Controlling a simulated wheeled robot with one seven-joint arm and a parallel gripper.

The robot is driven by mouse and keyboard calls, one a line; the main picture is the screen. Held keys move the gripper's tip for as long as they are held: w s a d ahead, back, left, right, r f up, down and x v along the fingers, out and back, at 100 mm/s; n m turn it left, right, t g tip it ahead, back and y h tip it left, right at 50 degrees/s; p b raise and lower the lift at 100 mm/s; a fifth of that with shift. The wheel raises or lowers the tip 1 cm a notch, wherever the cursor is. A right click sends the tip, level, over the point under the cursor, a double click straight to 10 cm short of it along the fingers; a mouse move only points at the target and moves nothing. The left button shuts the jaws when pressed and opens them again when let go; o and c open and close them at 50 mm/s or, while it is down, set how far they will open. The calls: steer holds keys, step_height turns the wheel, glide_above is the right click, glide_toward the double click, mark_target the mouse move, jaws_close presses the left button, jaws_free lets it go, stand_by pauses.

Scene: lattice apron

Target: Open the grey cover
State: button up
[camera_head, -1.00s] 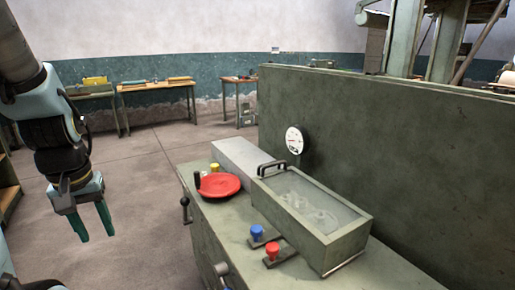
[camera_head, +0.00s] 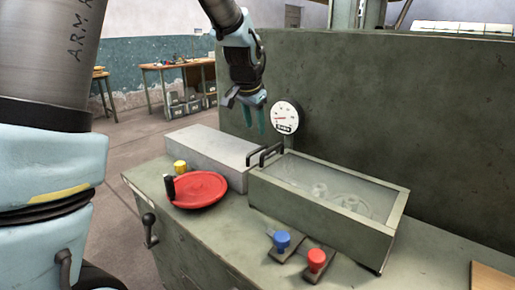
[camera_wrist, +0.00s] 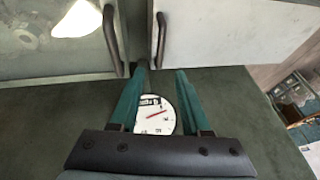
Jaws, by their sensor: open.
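The grey cover is the light grey top (camera_head: 212,146) of the long box left of the glass-topped box; it also fills the upper right of the wrist view (camera_wrist: 225,30). A dark handle (camera_wrist: 161,38) stands at its end nearest the glass-topped box. A second dark handle (camera_wrist: 112,40) belongs to the glass lid (camera_head: 330,185). The grey cover lies shut. My gripper (camera_head: 255,118) is open and empty, pointing down above the handles, near the dark back panel. In the wrist view the fingertips (camera_wrist: 161,70) are apart, just short of the grey cover's handle.
A round gauge (camera_head: 285,117) sits on the tall green panel (camera_head: 340,90) close to my gripper. A red wheel (camera_head: 200,190), yellow knob (camera_head: 180,167), blue knob (camera_head: 282,240) and red knob (camera_head: 316,260) stand on the bench top. A side crank (camera_head: 149,228) hangs on the front.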

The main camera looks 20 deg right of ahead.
mark_target(258, 150)
steer(key=p+x, duration=0.1)
steer(key=x, duration=0.8)
steer(key=shift+w+f+p, duration=0.1)
steer(key=shift+f+p, duration=0.1)
steer(key=shift+p, duration=0.2)
jaws_close()
stand_by(0.9)
